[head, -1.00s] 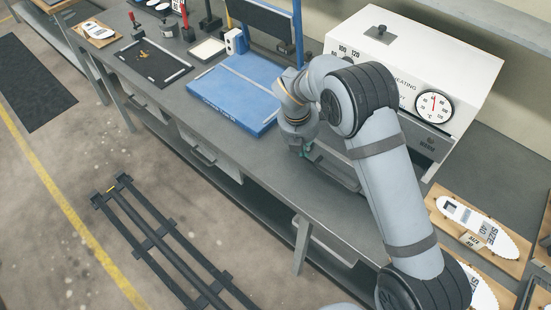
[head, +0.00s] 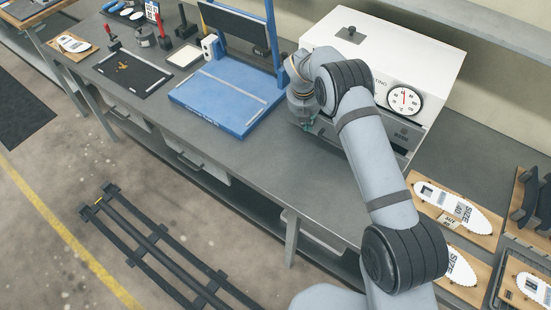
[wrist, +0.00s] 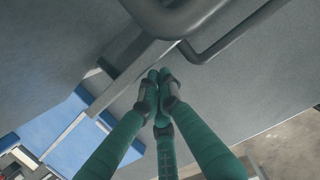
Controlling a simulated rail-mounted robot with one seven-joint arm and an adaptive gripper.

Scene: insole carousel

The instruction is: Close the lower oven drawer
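The white oven (head: 420,62) stands on the grey bench, with a round dial on its front. Its lower grey drawer (head: 393,152) shows below the dial, partly hidden by my arm. The drawer looks in or nearly in; I cannot tell whether it is flush. My gripper (head: 308,127) is at the left end of the drawer front. In the wrist view, the green fingers of my gripper (wrist: 158,80) are together with nothing visible between them. Their tips are beside a pale metal edge, just below a dark bar handle (wrist: 235,35). Contact with the drawer cannot be told.
A blue press (head: 225,98) stands left of the oven. The bench top (head: 270,165) in front is clear. Insole boards (head: 455,215) lie at the right. A black rail frame (head: 155,245) lies on the floor.

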